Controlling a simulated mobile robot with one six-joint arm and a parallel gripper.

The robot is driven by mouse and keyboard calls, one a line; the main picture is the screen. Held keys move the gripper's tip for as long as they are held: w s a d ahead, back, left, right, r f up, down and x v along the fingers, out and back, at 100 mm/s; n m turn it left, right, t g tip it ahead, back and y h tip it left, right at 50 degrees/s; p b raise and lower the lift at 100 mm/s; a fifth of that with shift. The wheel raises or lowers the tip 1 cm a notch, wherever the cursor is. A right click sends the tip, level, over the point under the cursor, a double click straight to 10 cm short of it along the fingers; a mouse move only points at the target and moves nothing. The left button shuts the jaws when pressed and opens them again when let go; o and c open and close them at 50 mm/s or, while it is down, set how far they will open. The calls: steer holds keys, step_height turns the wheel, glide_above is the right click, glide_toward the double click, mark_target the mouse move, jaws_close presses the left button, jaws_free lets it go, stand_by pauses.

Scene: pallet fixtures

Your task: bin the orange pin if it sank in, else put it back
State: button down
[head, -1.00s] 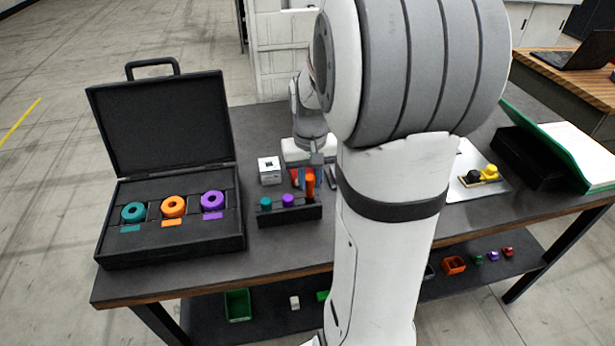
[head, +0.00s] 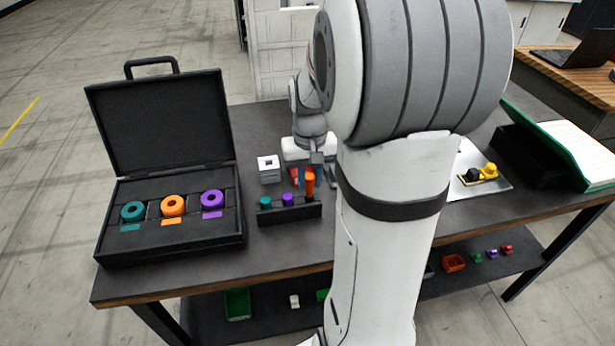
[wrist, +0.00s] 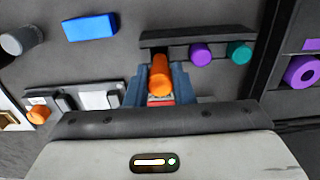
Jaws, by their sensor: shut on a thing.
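The orange pin (head: 310,184) stands near the right end of the black rack (head: 290,216). It also shows in the wrist view (wrist: 160,76). My gripper (wrist: 159,88) is shut on it, with a blue finger at each side. The rack carries a teal pin (head: 265,203) and a purple pin (head: 288,199), both standing lower than the orange one in the head view. The orange pin's lower end is hidden, so I cannot tell whether it sits in the rack or is held above it.
An open black case (head: 172,249) with teal, orange and purple rings stands at the left. A white block with a square hole (head: 269,176) is behind the rack. A green bin (head: 238,305) and an orange bin (head: 454,263) are on the lower shelf. My arm hides the table's middle.

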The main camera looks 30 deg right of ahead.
steer(key=shift+f+b, duration=0.9)
steer(key=shift+f, duration=0.3)
stand_by(0.3)
steer(key=c, duration=1.2)
jaws_free()
steer(key=shift+o, duration=0.6)
steer(key=o, duration=0.3)
steer(key=shift+s, duration=0.1)
steer(key=shift+o, duration=0.2)
steer(key=shift+r, duration=0.1)
step_height(320, 180, up, 9)
steer(key=p, duration=0.7)
